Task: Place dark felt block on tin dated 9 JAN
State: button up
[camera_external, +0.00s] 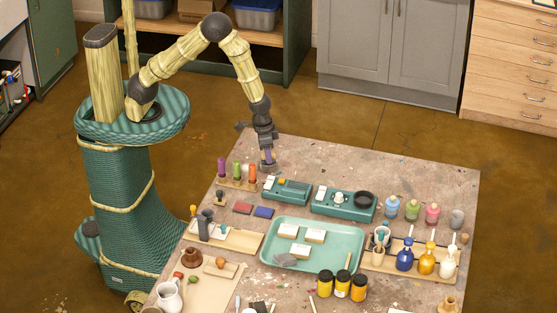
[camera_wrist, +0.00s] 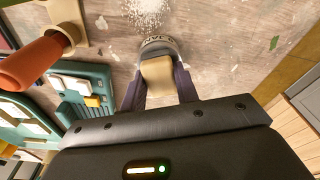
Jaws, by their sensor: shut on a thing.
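My gripper (camera_external: 268,156) hangs low over the far left corner of the table. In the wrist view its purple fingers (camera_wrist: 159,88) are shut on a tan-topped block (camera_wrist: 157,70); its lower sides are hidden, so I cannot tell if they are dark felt. Just beyond the block is a round grey tin (camera_wrist: 157,43) with upside-down lettering that looks like 9 JAN. A grey shape, likely this tin (camera_external: 267,168), shows under my fingers in the external view. I cannot tell whether block and tin touch.
A rack of coloured sticks (camera_external: 237,184) stands just left of my gripper. Two green devices (camera_external: 287,190) are to the right. A green tray (camera_external: 350,262) holds several small blocks. White powder (camera_wrist: 147,12) lies beyond the tin. Bare table is free along the back edge.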

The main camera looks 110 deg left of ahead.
aim_at(263, 154)
jog(key=shift+f, duration=0.2)
jog(key=o, duration=0.9)
jog(key=shift+o, duration=0.2)
jog(key=shift+r, duration=0.15)
notch_tip(263, 154, up, 12)
jog(key=s, duration=0.1)
jog(key=shift+s+d, duration=0.15)
jog(key=shift+d, duration=0.1)
